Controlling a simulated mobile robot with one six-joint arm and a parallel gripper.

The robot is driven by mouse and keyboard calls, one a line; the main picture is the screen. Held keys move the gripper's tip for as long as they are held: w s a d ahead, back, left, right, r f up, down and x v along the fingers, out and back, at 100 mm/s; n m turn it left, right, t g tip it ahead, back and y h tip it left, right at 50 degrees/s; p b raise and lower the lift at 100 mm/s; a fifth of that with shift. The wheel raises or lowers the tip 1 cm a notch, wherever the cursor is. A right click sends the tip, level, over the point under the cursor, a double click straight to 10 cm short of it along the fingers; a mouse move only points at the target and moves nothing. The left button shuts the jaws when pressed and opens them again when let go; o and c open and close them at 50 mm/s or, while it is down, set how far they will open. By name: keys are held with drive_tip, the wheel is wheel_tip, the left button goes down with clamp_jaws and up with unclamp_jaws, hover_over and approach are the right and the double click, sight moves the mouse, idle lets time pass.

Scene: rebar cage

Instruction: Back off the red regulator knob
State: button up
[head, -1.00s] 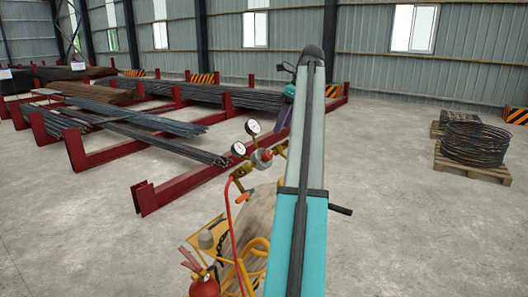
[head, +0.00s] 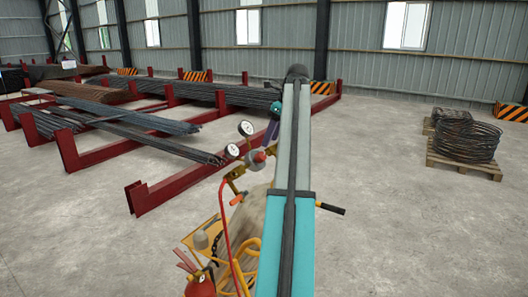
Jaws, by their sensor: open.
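The red regulator knob (head: 259,156) faces me on the front of the regulator, near the middle of the head view. Two round white gauges (head: 246,128) stand up to its left. A red hose runs down from the regulator along the pale cylinder (head: 249,215). My arm rises in front and covers the regulator's right side. My gripper (head: 270,134) shows only as a small dark purple part below the teal wrist, just above and behind the knob. Its fingertips are hidden or too small to make out. I see no contact with the knob.
A red fire extinguisher (head: 200,284) and yellow hose (head: 243,268) are at the cylinder's lower left. Red racks (head: 150,195) with rebar stand behind on the left. A wire coil (head: 467,141) lies on a pallet at right. The floor between is clear.

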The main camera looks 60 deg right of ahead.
sight(263, 156)
drive_tip(key=shift+p+x, duration=1.4)
drive_tip(key=shift+x, duration=2.75)
drive_tip(key=c, duration=1)
drive_tip(key=shift+c, duration=0.2)
